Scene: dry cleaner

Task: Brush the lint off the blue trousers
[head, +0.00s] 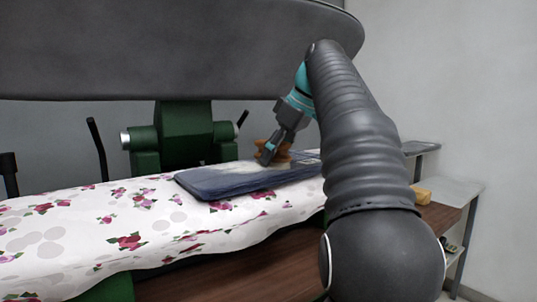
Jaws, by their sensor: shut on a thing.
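The blue trousers (235,184) lie folded flat on the flowered cloth of the pressing board. A pale, whitish patch of lint (236,167) shows on their upper face, left of my gripper. My gripper (268,154) is shut on an orange-brown brush (283,151) low over the trousers. The brush looks to be at the cloth's surface, but I cannot tell whether it touches. My arm hides the right end of the trousers.
A large grey press head (170,50) hangs above the board, with a green press body (183,135) behind. The flowered board (130,228) is clear at left. At right stand a side shelf (448,190) and a yellowish block (422,196).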

